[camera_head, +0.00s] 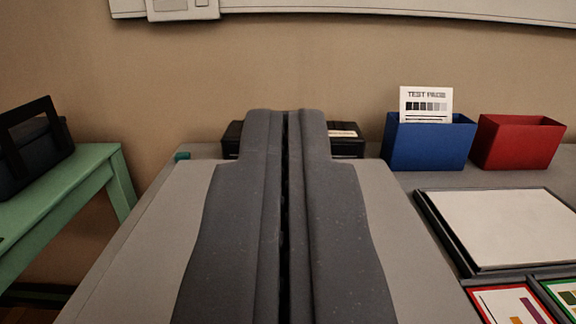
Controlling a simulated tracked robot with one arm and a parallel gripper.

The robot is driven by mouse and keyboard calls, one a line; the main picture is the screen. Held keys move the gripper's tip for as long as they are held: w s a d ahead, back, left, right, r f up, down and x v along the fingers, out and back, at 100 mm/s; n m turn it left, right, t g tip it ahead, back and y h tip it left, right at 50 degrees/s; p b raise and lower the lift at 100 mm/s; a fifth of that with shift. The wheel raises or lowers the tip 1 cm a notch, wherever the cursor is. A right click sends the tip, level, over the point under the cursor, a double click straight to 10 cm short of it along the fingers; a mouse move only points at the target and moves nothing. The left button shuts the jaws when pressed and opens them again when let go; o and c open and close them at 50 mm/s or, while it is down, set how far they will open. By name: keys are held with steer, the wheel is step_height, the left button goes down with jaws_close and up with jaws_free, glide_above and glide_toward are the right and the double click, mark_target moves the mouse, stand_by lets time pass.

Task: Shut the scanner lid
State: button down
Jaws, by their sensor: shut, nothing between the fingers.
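My gripper (286,118) is shut and empty, its two dark grey fingers side by side and pointing away from me. Under and beside it lies a broad, flat, light grey panel (400,235); it may be the scanner lid lying down, but I cannot tell for sure. My fingers hide its middle, and whether they touch it cannot be told. A low black device (345,146) with a pale label stands behind the fingertips, mostly hidden by them. No raised lid is in view.
Blue (428,145) and red (517,142) bins stand at the back right; a test page (426,103) stands in the blue one. A dark-framed white panel (505,226) and coloured cards (510,304) lie at right. A green table (75,190) with a dark case (35,148) is at left.

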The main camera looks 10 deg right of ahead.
steer(key=d+f+p+v, duration=0.1)
steer(key=f+v, duration=0.1)
steer(key=v, duration=0.6)
steer(key=a+r+g+y, duration=0.1)
steer(key=a+r, duration=0.1)
steer(key=r, duration=1.1)
steer(key=a+r+g, duration=0.1)
steer(key=a+r, duration=0.2)
steer(key=r, duration=1)
steer(key=s+a+r+n+g+y, duration=0.1)
steer(key=s+r+g, duration=0.1)
steer(key=s+r, duration=1.5)
steer(key=shift+s+a+r, duration=0.3)
steer(key=shift+s+r, duration=0.05)
steer(key=shift+s, duration=0.75)
steer(key=shift+a, duration=0.1)
